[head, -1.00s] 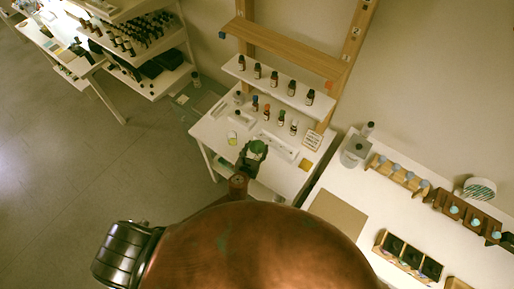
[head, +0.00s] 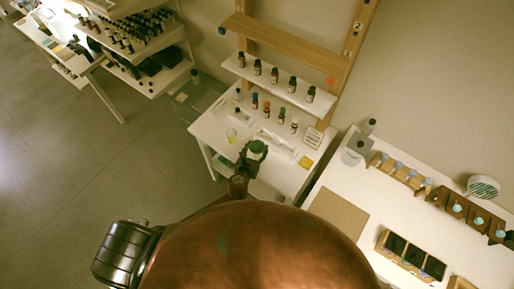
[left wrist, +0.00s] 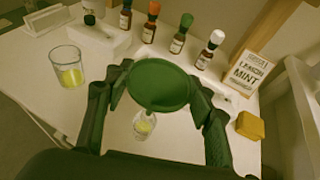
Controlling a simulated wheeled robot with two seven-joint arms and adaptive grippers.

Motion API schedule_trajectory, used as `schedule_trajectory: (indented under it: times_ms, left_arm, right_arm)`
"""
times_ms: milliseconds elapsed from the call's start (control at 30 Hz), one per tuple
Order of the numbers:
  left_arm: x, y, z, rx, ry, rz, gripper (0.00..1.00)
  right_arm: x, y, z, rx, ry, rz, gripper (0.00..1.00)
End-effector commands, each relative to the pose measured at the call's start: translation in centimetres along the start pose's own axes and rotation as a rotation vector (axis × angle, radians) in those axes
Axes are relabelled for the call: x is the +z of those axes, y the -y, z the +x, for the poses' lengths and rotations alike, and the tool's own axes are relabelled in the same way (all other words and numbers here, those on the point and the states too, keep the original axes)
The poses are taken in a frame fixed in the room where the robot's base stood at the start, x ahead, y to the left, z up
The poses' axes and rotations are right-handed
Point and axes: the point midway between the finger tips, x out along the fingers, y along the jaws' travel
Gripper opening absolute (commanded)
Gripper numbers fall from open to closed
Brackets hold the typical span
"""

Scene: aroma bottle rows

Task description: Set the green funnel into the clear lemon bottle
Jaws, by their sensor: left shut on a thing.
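My left gripper (head: 252,154) is shut on the green funnel (head: 257,147), above the front of the small white table. In the left wrist view the funnel (left wrist: 161,84) shows its wide round mouth between the two fingers (left wrist: 163,92). A small clear bottle with a yellow patch (left wrist: 144,124) shows just below the funnel's rim. The funnel hides the bottle's upper part and its own spout, so I cannot tell whether they touch. My right gripper is in neither view.
A glass with yellow liquid (left wrist: 68,68) stands left of the gripper. Dark bottles with coloured caps (left wrist: 180,33) line the back. A lemon mint sign (left wrist: 250,70) and a yellow block (left wrist: 250,125) are at the right.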

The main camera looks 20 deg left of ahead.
Motion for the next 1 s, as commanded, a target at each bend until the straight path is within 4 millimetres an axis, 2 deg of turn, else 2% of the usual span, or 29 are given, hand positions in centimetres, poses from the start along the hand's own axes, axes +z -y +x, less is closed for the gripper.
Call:
schedule_trajectory:
  times_ms: [1000]
  left_arm:
    - [-2.3,0.0,1.0,0.000,0.001,0.001,0.34]
  right_arm:
    - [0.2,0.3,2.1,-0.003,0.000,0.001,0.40]
